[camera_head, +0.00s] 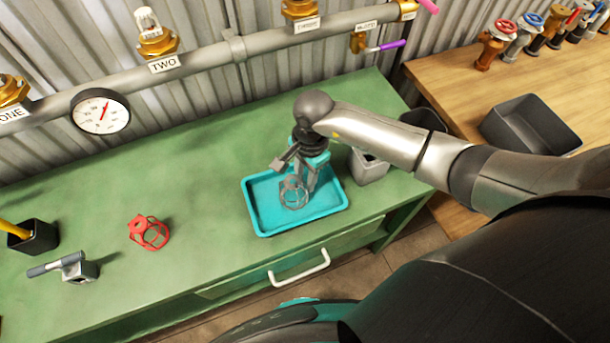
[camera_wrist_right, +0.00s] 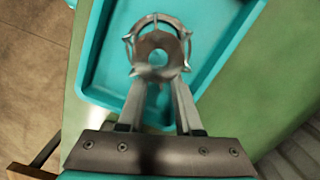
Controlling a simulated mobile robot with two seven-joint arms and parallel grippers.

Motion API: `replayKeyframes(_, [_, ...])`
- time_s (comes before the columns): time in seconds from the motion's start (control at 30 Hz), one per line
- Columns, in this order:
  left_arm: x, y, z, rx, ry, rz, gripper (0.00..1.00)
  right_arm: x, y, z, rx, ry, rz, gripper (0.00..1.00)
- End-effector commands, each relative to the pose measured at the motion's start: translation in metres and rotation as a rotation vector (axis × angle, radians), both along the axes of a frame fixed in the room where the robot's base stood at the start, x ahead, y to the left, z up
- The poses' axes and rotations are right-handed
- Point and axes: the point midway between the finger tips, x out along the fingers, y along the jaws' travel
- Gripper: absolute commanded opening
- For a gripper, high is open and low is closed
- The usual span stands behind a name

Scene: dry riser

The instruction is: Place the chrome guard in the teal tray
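The teal tray (camera_head: 264,214) lies on the green bench top near its front edge. The chrome guard (camera_head: 293,191), a small wire cage, is over the tray's inside, between the fingers of my right gripper (camera_head: 300,184). In the right wrist view the guard (camera_wrist_right: 159,48) sits at the fingertips, with both fingers (camera_wrist_right: 160,95) against its near side and the teal tray (camera_wrist_right: 100,70) behind it. I cannot tell whether the guard touches the tray floor. My left gripper is not in view.
A red guard (camera_head: 148,232) and a grey-handled tool (camera_head: 62,267) lie left of the tray. A pipe with a gauge (camera_head: 100,111) runs along the back.

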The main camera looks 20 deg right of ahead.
Motion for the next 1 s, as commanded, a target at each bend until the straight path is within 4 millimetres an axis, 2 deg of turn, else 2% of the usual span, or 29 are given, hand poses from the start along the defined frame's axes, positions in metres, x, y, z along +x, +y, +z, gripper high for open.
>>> replayKeyframes(0.27, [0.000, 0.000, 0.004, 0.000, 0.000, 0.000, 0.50, 0.000, 0.000, 0.004, 0.001, 0.001, -0.001, 0.34])
replayKeyframes(0.37, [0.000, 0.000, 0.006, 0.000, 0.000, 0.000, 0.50, 0.002, -0.002, 0.018, -0.001, -0.004, 0.001, 0.34])
replayKeyframes(0.7, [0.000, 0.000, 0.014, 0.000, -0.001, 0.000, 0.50, 0.004, -0.008, 0.091, -0.002, -0.004, 0.001, 0.34])
replayKeyframes(0.83, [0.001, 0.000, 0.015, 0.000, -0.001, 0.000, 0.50, 0.004, -0.009, 0.110, 0.001, -0.002, 0.001, 0.34])
replayKeyframes(1.0, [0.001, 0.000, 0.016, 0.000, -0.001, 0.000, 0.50, 0.004, -0.010, 0.122, 0.000, 0.000, 0.000, 0.34])
